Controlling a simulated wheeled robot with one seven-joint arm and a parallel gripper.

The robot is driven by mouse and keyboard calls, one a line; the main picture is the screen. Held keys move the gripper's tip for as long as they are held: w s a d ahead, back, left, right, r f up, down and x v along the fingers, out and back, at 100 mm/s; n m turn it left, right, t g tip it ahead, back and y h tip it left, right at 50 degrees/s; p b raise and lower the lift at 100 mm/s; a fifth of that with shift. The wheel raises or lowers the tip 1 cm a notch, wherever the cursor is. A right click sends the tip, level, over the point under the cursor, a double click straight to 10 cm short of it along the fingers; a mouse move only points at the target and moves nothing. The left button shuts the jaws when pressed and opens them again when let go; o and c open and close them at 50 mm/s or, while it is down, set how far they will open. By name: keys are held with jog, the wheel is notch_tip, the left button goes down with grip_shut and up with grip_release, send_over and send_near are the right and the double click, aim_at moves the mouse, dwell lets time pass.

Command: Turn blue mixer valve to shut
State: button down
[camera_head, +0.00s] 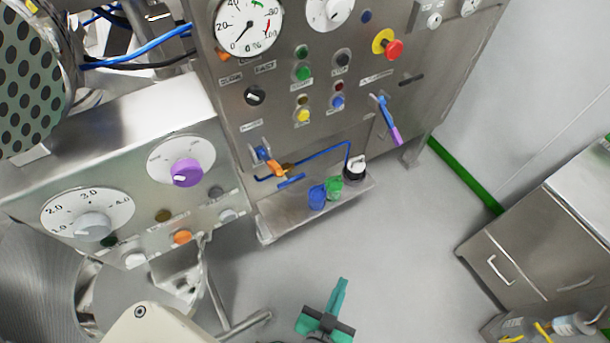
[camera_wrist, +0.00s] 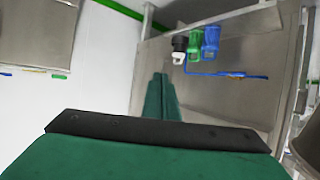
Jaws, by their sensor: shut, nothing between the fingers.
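A thin blue line (camera_head: 318,158) runs along the lower part of the steel panel, with a short blue lever (camera_head: 291,181) and a brass fitting near its left end. A blue fitting (camera_head: 263,153) with an orange part sits just left of it. A longer blue handle with a purple end (camera_head: 388,120) is higher on the right. I cannot tell for certain which is the mixer valve. My green gripper (camera_head: 340,285) is shut and empty, below and apart from the panel.
A blue container (camera_head: 317,197), a green one (camera_head: 334,187) and a black-and-white one (camera_head: 355,168) stand on a low steel shelf (camera_head: 270,226). A control box with purple and grey knobs (camera_head: 187,173) juts out at left. A steel cabinet (camera_head: 540,230) stands right. Floor between is clear.

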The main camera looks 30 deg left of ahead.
jog(key=w+a+f+n+g+y, duration=0.2)
jog(key=w+a, duration=0.3)
jog(key=w, duration=0.3)
jog(key=w+a+f+n+g+y, duration=0.1)
jog(key=w+a+n, duration=0.1)
jog(key=w+a, duration=0.4)
jog(key=w+a+r+n+g+y, duration=0.3)
jog(key=w+a+r+n+g, duration=0.35)
jog(key=w+a+r, duration=0.35)
send_near(290, 177)
jog(key=shift+w+a+f, duration=0.5)
jog(key=shift+w+f, duration=1.6)
jog(key=shift+f, duration=0.1)
jog(key=shift+t, duration=0.45)
jog(key=shift+w, duration=0.1)
jog(key=shift+w+f+g+y, duration=0.1)
jog(key=shift+w+g+y, duration=0.1)
jog(key=shift+g+y, duration=0.1)
